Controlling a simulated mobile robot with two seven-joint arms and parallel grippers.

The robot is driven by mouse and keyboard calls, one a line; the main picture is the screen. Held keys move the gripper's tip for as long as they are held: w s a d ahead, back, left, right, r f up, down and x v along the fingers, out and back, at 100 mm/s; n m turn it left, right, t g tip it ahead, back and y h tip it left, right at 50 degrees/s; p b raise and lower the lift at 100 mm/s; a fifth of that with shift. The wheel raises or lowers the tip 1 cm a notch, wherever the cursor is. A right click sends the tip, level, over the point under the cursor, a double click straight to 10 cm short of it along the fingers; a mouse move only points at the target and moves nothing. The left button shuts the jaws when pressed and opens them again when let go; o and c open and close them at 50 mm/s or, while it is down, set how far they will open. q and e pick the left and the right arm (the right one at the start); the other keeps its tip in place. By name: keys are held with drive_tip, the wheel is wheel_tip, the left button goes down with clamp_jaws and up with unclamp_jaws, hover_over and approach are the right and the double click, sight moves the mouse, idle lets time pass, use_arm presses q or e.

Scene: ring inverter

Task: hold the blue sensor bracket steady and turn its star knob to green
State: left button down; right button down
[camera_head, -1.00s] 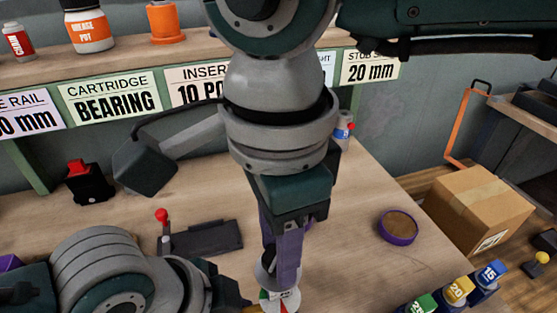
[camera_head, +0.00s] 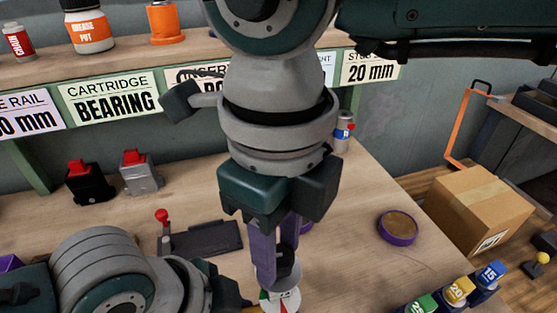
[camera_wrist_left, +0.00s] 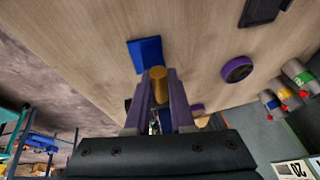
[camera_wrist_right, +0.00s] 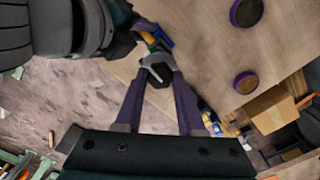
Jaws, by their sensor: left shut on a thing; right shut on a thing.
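The blue sensor bracket (camera_wrist_left: 145,52) shows in the left wrist view, with a brass-coloured cylinder (camera_wrist_left: 157,84) between the purple fingers of my left gripper (camera_wrist_left: 157,92). That gripper is shut on this part of the bracket. The dark star knob (camera_wrist_right: 159,74) sits between the fingertips of my right gripper (camera_wrist_right: 158,78), which is shut on it. In the head view my right gripper (camera_head: 275,278) points down over a white dial (camera_head: 285,301) with red and green sectors. The fingers and knob partly hide the dial, and I cannot tell where the knob points. The bracket is mostly out of the head view.
A dark plate fixture (camera_head: 205,238) with a red-ball lever lies behind my left arm. A purple round dish (camera_head: 398,227) and labelled 15, 20 and 25 blocks (camera_head: 458,291) are to the right. Red-topped black (camera_head: 89,186) and silver (camera_head: 141,176) units stand at the back left.

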sight(279, 256)
drive_tip(key=shift+m, duration=2.2)
drive_tip(key=c, duration=0.5)
unclamp_jaws()
drive_tip(key=shift+r, duration=0.1)
wheel_tip(279, 256, up, 12)
